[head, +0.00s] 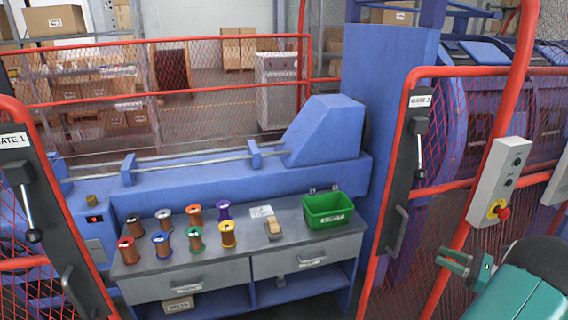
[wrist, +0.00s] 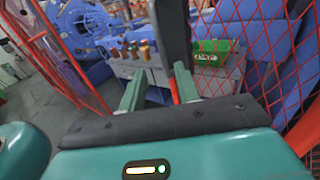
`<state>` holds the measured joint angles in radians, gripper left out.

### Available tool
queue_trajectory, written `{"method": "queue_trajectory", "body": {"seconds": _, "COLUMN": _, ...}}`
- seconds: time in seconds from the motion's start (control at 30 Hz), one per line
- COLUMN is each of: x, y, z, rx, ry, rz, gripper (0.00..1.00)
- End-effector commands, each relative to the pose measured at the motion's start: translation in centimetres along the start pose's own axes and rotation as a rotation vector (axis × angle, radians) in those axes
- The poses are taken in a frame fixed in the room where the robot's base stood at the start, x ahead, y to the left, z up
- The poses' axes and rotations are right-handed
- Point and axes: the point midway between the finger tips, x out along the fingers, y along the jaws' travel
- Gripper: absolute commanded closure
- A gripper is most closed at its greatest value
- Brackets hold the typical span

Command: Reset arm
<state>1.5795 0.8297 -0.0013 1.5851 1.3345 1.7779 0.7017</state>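My gripper (head: 456,263) is at the lower right in the head view, green, in front of the red mesh gate and below the control box. It is apart from the workbench. In the wrist view its two green fingers (wrist: 158,90) stand well apart with nothing held between them. A dark upright bar shows beyond the fingers there. The rest of my arm is mostly out of the head view.
A grey workbench (head: 190,266) carries several wire spools (head: 195,238), a brush-like block (head: 273,229) and a green bin (head: 328,210). Gate 1 (head: 50,230) and gate 2 (head: 408,170) flank it. A control box (head: 499,180) with a red button is near my gripper.

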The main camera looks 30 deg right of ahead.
Motion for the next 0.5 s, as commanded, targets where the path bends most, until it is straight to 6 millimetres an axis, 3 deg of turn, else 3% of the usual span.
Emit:
{"method": "queue_trajectory", "body": {"seconds": 0.13, "x": 0.6, "y": 0.2, "z": 0.2, "rx": -0.006, "ry": 0.008, "rz": 0.012, "gripper": 0.68}}
{"method": "queue_trajectory", "body": {"seconds": 0.23, "x": 3.2, "y": 1.0, "z": 1.3, "rx": -0.038, "ry": 0.051, "rz": 0.066, "gripper": 0.68}}
{"method": "queue_trajectory", "body": {"seconds": 0.37, "x": 9.5, "y": 4.0, "z": 3.5, "rx": -0.130, "ry": 0.162, "rz": 0.212, "gripper": 0.68}}
{"method": "queue_trajectory", "body": {"seconds": 0.5, "x": 16.1, "y": 9.1, "z": 5.7, "rx": -0.275, "ry": 0.294, "rz": 0.397, "gripper": 0.68}}
